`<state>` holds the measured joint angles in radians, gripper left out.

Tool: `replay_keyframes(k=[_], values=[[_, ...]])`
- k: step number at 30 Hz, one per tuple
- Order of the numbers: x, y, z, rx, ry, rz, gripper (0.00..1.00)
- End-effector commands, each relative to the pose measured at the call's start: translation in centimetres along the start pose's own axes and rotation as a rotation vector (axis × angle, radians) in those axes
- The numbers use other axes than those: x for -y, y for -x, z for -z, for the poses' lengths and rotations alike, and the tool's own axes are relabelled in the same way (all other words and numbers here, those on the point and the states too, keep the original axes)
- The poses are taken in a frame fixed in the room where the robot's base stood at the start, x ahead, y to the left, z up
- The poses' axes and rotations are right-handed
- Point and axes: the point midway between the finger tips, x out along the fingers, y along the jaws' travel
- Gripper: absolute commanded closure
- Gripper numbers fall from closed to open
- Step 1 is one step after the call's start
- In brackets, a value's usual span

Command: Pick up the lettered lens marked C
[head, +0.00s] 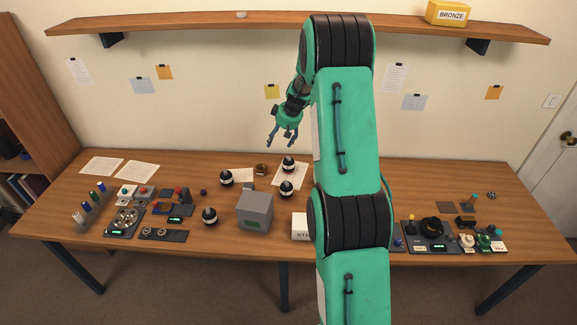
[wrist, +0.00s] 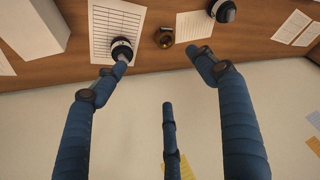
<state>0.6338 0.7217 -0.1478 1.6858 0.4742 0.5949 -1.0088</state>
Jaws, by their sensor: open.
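Several round black lenses with pale bands stand on the wooden table; no letter on them can be read, so I cannot tell which is C. In the head view one lens (head: 288,163) is on a paper sheet, another (head: 286,188) is in front of it, one (head: 226,178) is to the left and one (head: 209,215) is nearer the front edge. My gripper (head: 283,140) is open and empty, above the back of the table. In the wrist view, a lens on a lined sheet (wrist: 122,46) appears beyond one fingertip of my gripper (wrist: 160,68), and another lens (wrist: 223,11) is at the top edge.
A small brass-coloured ring (head: 261,169) lies between lenses. A grey box (head: 255,211) stands in front of them. Devices crowd the table's left side, including a dark panel (head: 125,222); more stand at right. A shelf (head: 200,29) runs above. My arm hides the table's middle right.

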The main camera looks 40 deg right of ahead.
Motion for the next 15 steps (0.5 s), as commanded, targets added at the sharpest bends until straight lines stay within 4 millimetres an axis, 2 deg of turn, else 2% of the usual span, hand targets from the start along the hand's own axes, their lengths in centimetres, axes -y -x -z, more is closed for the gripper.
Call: replay_keyframes(k=[3,9,15], values=[[-3.2,-3.1,-1.5,0.004,-0.008,-0.003,0.29],[-7.4,-7.0,-3.7,0.004,-0.014,-0.011,0.29],[-9.3,-8.8,-4.8,0.003,-0.015,-0.015,0.29]])
